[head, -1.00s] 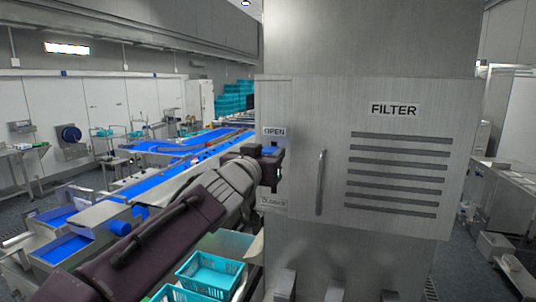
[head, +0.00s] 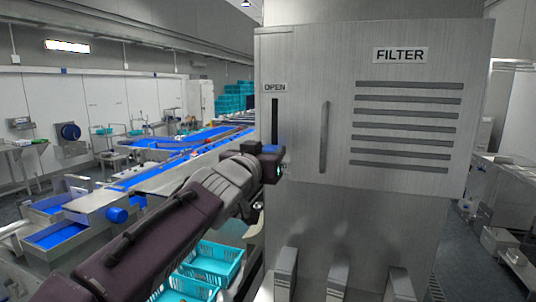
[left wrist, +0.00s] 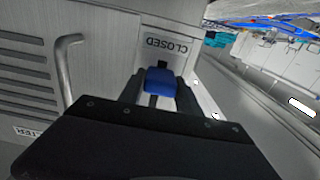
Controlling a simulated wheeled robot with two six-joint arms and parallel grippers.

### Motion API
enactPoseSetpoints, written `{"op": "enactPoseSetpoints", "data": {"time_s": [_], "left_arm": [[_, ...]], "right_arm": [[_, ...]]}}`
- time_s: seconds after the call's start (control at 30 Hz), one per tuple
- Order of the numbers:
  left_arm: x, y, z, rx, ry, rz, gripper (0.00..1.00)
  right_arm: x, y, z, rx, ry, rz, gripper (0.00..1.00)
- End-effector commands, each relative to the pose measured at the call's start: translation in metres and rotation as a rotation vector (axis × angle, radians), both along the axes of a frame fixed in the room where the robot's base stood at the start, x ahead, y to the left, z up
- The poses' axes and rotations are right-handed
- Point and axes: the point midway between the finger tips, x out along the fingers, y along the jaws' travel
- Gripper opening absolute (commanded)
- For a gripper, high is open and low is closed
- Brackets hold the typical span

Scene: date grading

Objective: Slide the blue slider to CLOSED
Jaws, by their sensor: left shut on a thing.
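The blue slider (head: 271,149) sits low in the dark vertical slot (head: 275,118) of the grey filter cabinet (head: 305,45). The OPEN label (head: 275,87) is above the slot's top. My left gripper (head: 269,160) is shut on the slider and hides much of it in the head view. In the left wrist view, the slider (left wrist: 160,81) is between the two fingers, close to the CLOSED label (left wrist: 167,46). A short dark bit of slot shows between slider and label there. The CLOSED label is mostly hidden behind the gripper in the head view. My right gripper is not in view.
A vertical handle (head: 324,137) stands out from the cabinet right of the slot, near the gripper. Vent slits and a FILTER label (head: 400,55) are further right. Blue conveyors (head: 175,165) and teal crates (head: 212,262) lie left, behind and below my left arm.

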Motion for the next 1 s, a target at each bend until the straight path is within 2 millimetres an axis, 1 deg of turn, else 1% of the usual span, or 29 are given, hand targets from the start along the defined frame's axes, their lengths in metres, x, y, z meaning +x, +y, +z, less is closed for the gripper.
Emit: {"op": "enactPoseSetpoints", "data": {"time_s": [0.03, 0.07, 0.1, 0.13, 0.37, 0.47, 0.57, 0.7, 0.8, 0.9, 1.0], "left_arm": [[0.002, 0.0, -0.008, 0.006, 0.018, 0.003, 0.0], [0.002, 0.0, -0.008, 0.006, 0.019, 0.003, 0.0], [0.002, 0.0, -0.009, 0.006, 0.019, 0.003, 0.45], [0.002, 0.0, -0.009, 0.006, 0.019, 0.003, 0.49], [0.001, 0.0, -0.006, 0.004, 0.013, 0.002, 0.49], [-0.003, 0.001, -0.006, 0.003, 0.01, 0.002, 0.49], [-0.019, 0.006, -0.007, 0.003, 0.01, 0.002, 0.49], [-0.051, 0.016, -0.008, 0.002, 0.01, 0.002, 0.49], [-0.068, 0.022, -0.008, 0.004, 0.011, 0.001, 0.49], [-0.079, 0.025, -0.008, 0.005, 0.014, 0.001, 0.49], [-0.084, 0.027, -0.007, 0.006, 0.015, 0.002, 0.49]], "right_arm": [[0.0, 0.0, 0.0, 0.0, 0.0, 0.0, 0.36], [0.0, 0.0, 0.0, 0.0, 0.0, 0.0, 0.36], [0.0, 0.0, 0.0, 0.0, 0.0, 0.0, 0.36], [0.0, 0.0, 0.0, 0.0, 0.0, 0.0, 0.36], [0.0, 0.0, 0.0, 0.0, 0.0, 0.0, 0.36], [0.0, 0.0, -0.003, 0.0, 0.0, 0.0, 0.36], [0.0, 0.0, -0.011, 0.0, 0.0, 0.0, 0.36], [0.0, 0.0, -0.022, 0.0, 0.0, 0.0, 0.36], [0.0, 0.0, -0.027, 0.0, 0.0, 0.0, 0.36], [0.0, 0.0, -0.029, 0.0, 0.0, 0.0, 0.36], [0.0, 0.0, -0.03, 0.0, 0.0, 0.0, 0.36]]}}
